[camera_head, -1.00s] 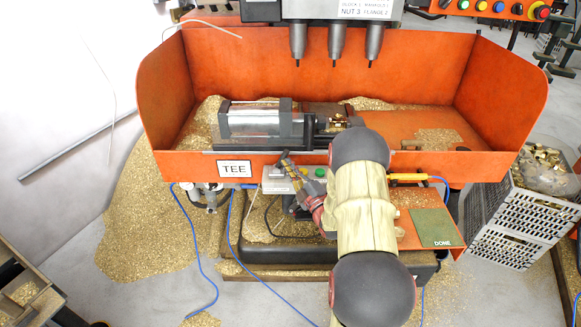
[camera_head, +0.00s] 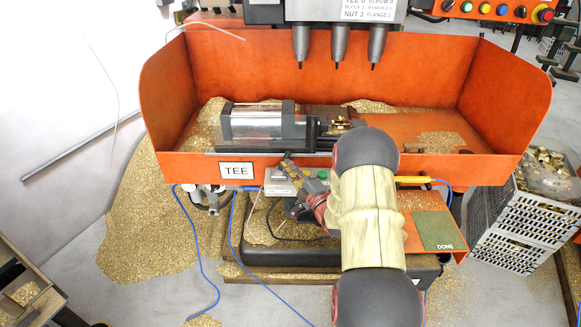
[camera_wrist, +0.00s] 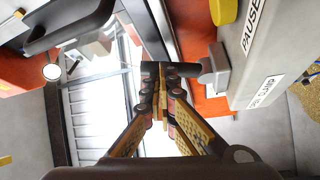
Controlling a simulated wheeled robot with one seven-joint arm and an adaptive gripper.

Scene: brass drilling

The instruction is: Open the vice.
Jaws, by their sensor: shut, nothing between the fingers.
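The vice (camera_head: 265,123) sits in the orange tray, with a clear cylinder at left and dark jaws towards the right. A small brass part (camera_head: 340,123) shows at the jaws; whether it is gripped I cannot tell. A grey control box (camera_head: 280,181) with a green button (camera_head: 322,174) stands at the tray's front. In the wrist view the box (camera_wrist: 262,60) carries PAUSE and CLAMP labels and a grey button (camera_wrist: 214,70). My gripper (camera_head: 287,160) is shut and empty by the box. Its fingertips (camera_wrist: 164,72) lie left of the grey button, seemingly apart from it.
Three drill spindles (camera_head: 338,42) hang above the orange tray (camera_head: 420,90). A green DONE pad (camera_head: 438,229) lies at right, near a crate (camera_head: 520,215) of brass parts. Blue cables (camera_head: 199,255) hang in front. Brass chips cover the floor at left.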

